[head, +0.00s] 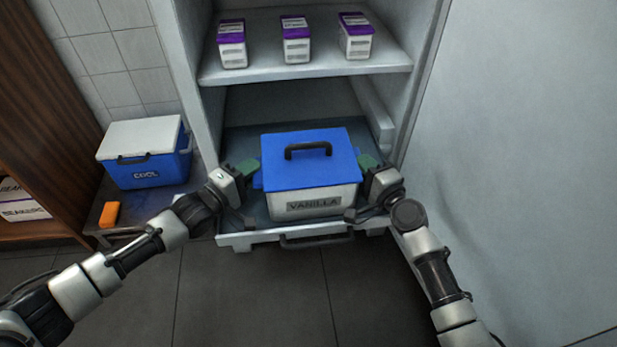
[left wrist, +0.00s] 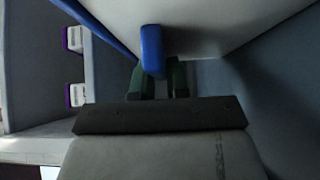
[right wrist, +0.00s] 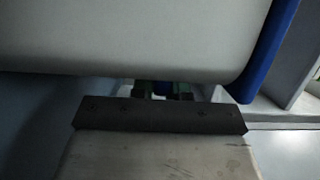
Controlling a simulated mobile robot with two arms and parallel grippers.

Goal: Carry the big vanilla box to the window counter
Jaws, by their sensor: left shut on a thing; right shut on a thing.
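The big vanilla box (head: 308,205) is white with a blue lid, a black top handle and a VANILLA label. It sits upright in the pulled-out drawer (head: 262,236) of the cabinet. My left gripper (head: 252,172) is at its left side, and my right gripper (head: 368,168) is at its right side. In the left wrist view the green fingers (left wrist: 157,80) are shut on a blue side handle (left wrist: 152,50). In the right wrist view the fingers (right wrist: 163,90) close on a small blue part below the white wall, mostly hidden. The window counter is not in view.
A shelf (head: 305,68) above the drawer holds three white tubs with purple lids (head: 295,38). A blue cool box (head: 145,155) and an orange block (head: 109,214) stand on a low bench at left. The open cabinet door (head: 510,150) fills the right. The floor (head: 250,295) in front is clear.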

